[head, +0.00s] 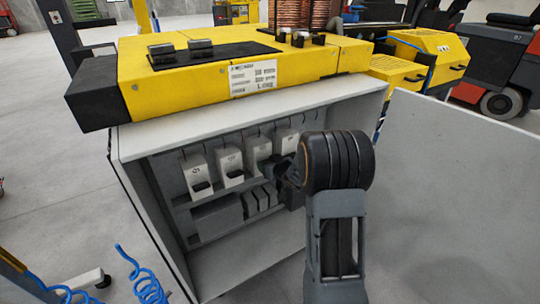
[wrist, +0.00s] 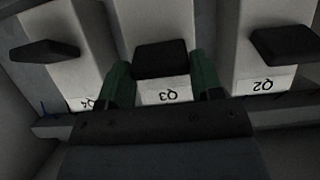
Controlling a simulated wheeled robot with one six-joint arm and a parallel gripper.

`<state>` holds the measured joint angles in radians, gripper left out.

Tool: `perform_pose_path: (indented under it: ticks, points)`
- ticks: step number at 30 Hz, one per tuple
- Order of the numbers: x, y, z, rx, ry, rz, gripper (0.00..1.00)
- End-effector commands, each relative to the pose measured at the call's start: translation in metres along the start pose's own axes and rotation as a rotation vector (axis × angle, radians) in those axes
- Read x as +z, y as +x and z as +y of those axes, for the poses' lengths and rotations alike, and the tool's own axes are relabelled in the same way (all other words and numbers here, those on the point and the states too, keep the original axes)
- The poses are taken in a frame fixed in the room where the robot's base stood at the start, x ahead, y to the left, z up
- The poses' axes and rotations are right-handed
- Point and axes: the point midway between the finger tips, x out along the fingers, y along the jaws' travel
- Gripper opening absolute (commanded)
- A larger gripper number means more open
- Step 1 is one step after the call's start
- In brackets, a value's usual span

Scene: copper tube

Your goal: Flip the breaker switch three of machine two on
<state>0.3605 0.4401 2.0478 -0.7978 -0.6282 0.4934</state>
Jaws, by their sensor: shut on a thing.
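Breaker switch three is a pale block labelled Q3 with a black lever; it is in the middle of the wrist view (wrist: 162,62), where labels appear upside down. In the head view its block (head: 259,150) is third from left in the open cabinet, its lever hidden by my gripper. My gripper (head: 276,167) reaches into the cabinet. In the wrist view its two green-sided fingers (wrist: 161,85) stand either side of Q3, shut on the switch. I cannot tell whether the lever is on or off.
Breaker Q2 (wrist: 283,45) and breaker Q4 (wrist: 50,52) flank Q3 closely. Breaker Q1 (head: 197,172) is at the far left of the row. The cabinet (head: 255,103) has its door (head: 450,190) open at right. A yellow machine top (head: 190,85) sits above.

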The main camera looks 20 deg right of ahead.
Motion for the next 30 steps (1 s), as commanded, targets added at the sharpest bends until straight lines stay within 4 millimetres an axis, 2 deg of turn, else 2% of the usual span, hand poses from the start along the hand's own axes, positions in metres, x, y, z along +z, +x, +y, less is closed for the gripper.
perform_pose_path:
  ticks: [1,18,19,26,30]
  points:
    - [-0.0095,-0.0028,-0.0002,-0.001,0.001,-0.019,0.36]
    - [-0.0054,0.0000,0.0002,0.001,0.000,-0.074,0.36]
    - [-0.0054,0.0000,0.0002,0.001,0.000,-0.073,0.61]
    - [-0.0051,-0.0001,0.0003,0.001,0.000,-0.074,0.83]
    - [-0.0049,-0.0001,0.0003,0.001,0.000,-0.074,0.85]
